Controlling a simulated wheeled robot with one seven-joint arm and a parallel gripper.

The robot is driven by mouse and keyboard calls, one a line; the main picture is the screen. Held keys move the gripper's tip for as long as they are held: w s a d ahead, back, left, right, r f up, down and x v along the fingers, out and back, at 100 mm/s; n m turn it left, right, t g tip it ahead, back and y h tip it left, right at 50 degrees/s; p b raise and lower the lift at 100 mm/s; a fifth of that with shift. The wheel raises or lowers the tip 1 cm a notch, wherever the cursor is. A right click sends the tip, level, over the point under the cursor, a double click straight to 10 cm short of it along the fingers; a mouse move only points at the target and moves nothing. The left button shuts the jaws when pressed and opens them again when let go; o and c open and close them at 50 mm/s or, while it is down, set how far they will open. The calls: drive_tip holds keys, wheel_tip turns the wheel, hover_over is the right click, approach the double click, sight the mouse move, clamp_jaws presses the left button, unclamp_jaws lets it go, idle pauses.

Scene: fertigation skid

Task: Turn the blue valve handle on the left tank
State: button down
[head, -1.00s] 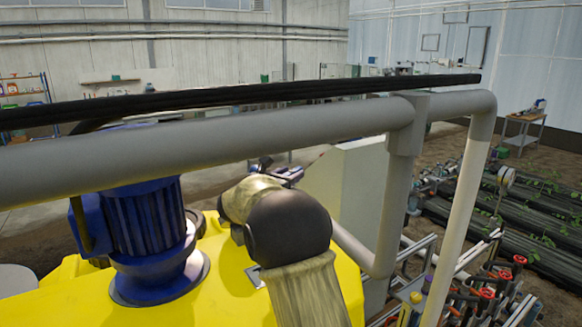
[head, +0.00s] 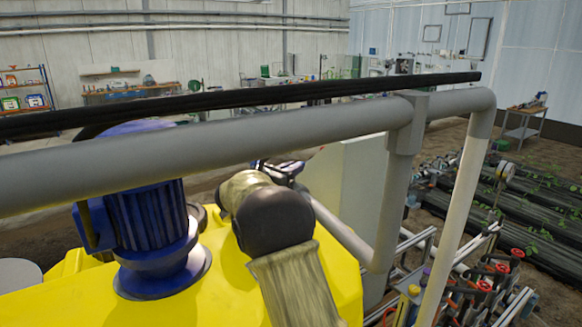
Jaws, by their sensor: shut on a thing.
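The yellow tank (head: 205,300) fills the bottom of the head view, with a blue motor (head: 150,220) on top. My arm rises in front of it, bends at a dark elbow and reaches away over the tank. Beyond the pale link, a small dark part at the arm's far end, seemingly my wrist or gripper (head: 284,170), shows just under the grey pipe. It is partly hidden by my own arm, and its fingertips cannot be made out. I cannot pick out a blue valve handle in this view.
A thick grey pipe (head: 240,148) crosses in front, with a black bar (head: 300,92) above it. Grey pipes run down on the right (head: 457,200). A pale panel (head: 350,180) stands behind them. Red-handled fittings (head: 484,285) crowd the lower right.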

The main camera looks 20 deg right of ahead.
sight(291, 167)
drive_tip(key=m+g+p, duration=0.1)
drive_tip(key=g, duration=0.1)
drive_tip(key=m+g+h+p, duration=0.1)
drive_tip(key=p, duration=0.1)
drive_tip(key=shift+r+m+g, duration=0.3)
drive_tip(key=shift+g, duration=0.1)
drive_tip(key=shift+f+m+g+h+p, duration=0.2)
drive_tip(key=shift+m+g+h+p, duration=0.2)
drive_tip(key=shift+g, duration=0.2)
drive_tip(key=c, duration=1.4)
unclamp_jaws()
drive_tip(key=shift+o, duration=0.2)
wheel_tip(291, 167, up, 10)
drive_tip(key=b, duration=0.3)
drive_tip(key=shift+f, duration=0.1)
